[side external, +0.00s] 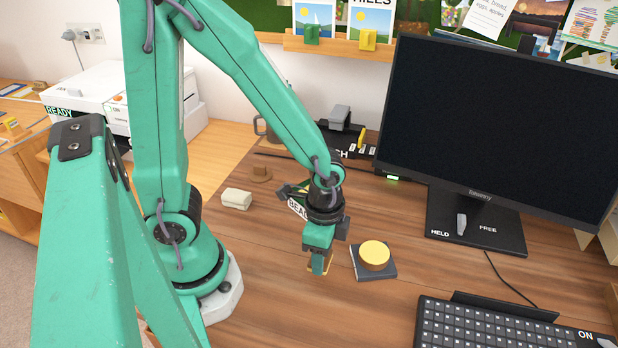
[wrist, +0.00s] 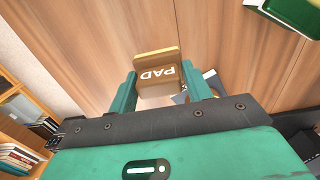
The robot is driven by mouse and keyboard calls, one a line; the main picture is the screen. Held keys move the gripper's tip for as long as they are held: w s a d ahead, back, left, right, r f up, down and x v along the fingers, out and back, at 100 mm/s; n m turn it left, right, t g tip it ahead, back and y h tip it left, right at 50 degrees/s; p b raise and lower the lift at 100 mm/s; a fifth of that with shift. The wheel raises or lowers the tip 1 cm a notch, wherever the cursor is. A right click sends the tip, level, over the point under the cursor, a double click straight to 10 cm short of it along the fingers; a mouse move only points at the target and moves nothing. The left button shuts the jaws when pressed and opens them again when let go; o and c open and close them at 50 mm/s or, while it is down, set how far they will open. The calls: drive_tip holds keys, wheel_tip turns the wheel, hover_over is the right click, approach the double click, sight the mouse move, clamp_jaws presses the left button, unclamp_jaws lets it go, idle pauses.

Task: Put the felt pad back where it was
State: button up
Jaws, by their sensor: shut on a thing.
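My gripper (side external: 320,264) is shut on the felt pad (wrist: 158,74). In the wrist view the pad is a tan-brown block marked PAD, with a yellowish top edge, held between the two green fingers. In the side view only a small tan-yellow part of the pad (side external: 328,263) shows beside the fingers, low over the wooden desk (side external: 270,290). I cannot tell whether it touches the desk. No marked place for the pad is clear in either view.
A yellow round disc (side external: 374,254) sits on a dark square base (side external: 388,275) just right of my gripper. A cream block (side external: 236,198) lies to the left. The monitor (side external: 500,120) and keyboard (side external: 480,325) stand to the right. The desk front is clear.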

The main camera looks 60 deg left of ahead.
drive_tip(key=shift+f, duration=1.7)
drive_tip(key=shift+f, duration=0.1)
drive_tip(key=o, duration=0.9)
drive_tip(key=shift+o, duration=0.2)
drive_tip(key=shift+r, duration=6.15)
